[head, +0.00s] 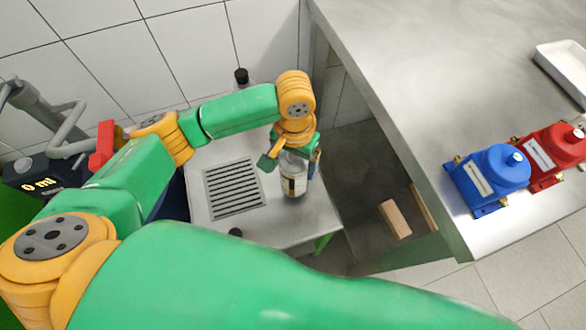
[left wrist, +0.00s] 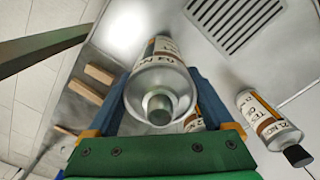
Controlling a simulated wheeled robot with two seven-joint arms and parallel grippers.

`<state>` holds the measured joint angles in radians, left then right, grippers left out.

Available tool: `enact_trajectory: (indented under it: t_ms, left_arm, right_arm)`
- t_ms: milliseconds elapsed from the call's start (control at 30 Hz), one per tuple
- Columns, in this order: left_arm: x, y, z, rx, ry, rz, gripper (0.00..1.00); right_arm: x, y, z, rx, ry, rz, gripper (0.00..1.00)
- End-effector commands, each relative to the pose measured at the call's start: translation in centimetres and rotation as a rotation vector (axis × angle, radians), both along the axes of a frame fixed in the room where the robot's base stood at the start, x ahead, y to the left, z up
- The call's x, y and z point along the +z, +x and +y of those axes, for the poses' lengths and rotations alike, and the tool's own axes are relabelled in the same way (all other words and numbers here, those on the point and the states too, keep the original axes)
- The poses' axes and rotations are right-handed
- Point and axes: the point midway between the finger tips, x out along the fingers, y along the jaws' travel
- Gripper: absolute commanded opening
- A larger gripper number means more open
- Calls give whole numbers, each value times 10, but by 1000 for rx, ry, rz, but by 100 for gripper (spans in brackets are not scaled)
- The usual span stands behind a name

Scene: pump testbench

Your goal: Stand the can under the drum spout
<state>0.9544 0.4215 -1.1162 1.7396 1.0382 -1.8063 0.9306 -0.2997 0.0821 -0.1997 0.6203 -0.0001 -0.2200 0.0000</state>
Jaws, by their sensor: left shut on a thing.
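My left gripper (head: 292,158) is shut around a silvery can with a white and brown label (head: 293,182). The can is upright at the right side of the metal bench top, right of the drain grate (head: 235,187). In the left wrist view the can (left wrist: 160,82) sits between the two blue fingers, its grey cap towards the camera. I cannot tell whether its base touches the bench. The drum and its spout are not clearly seen; a red lever (head: 103,145) and grey pipes (head: 70,130) show at the left, partly behind my arm. My right gripper is not in view.
A dark box reading "0 ml" (head: 38,178) stands at the left. A black-capped bottle (head: 241,77) is behind my arm; a labelled black-capped bottle (left wrist: 268,120) shows in the wrist view. Blue (head: 490,175) and red (head: 550,155) pumps sit on the right table. Wooden blocks (head: 395,218) lie lower.

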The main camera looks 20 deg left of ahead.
Motion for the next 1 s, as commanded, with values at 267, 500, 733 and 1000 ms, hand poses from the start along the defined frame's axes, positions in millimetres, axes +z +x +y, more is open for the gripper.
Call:
enact_trajectory:
  t_ms: [267,500,733,1000]
  left_arm:
    - [-37,5,3,0,1,-1,0]
    - [-37,4,3,0,1,-1,0]
    - [-38,4,3,0,1,-1,100]
    - [-6,5,3,-2,-1,-5,100]
  right_arm:
    - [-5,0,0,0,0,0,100]
    - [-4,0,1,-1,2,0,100]
    - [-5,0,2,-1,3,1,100]
    - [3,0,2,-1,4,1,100]
